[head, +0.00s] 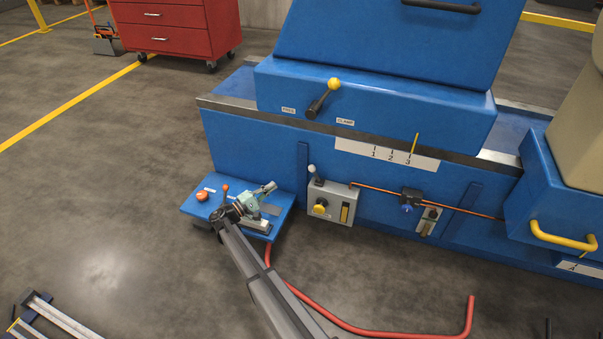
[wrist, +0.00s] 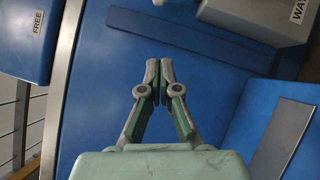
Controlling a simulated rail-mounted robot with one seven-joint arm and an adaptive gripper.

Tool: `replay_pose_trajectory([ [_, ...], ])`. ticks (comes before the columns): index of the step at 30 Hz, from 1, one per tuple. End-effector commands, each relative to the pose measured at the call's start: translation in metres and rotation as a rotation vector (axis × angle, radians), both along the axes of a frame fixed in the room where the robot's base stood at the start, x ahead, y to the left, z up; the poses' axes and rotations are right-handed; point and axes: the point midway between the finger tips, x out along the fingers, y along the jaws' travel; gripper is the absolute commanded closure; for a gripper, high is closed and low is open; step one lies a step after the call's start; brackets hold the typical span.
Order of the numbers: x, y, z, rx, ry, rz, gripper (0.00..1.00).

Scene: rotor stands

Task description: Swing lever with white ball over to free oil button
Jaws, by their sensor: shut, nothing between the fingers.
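The lever with the white ball (head: 311,169) stands at the upper left of a grey box (head: 345,191) on the front of the blue machine. The ball is at the top of its short dark stem. A round yellow button (head: 320,206) shows on the box face below the lever; I cannot read whether it is the oil button. My gripper (head: 271,187) is left of the box, apart from the lever. In the wrist view my gripper (wrist: 160,70) is shut and empty against a blue background. The grey box (wrist: 258,20) shows at upper right, with a label partly reading "WAY".
A yellow-ball lever (head: 333,85) is on the carriage above. A copper pipe (head: 375,188) leaves the box rightward.

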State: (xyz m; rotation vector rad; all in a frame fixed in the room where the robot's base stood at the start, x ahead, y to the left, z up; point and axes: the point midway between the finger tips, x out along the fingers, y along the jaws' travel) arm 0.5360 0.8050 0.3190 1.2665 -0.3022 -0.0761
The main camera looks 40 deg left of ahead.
Motion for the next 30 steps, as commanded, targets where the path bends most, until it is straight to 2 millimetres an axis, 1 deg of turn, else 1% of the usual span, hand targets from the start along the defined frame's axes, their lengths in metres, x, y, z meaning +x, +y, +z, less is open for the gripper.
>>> replay_pose_trajectory([
  [7,0.002,-0.001,-0.001,0.001,0.002,-0.001,1.0],
  [11,0.01,-0.003,0.0,0.001,0.002,-0.001,1.0],
  [14,0.022,-0.006,0.001,0.001,0.002,-0.001,1.0],
  [27,0.1,-0.025,0.015,0.002,0.002,-0.003,1.0],
  [30,0.105,-0.041,0.021,0.002,0.002,-0.002,1.0],
])
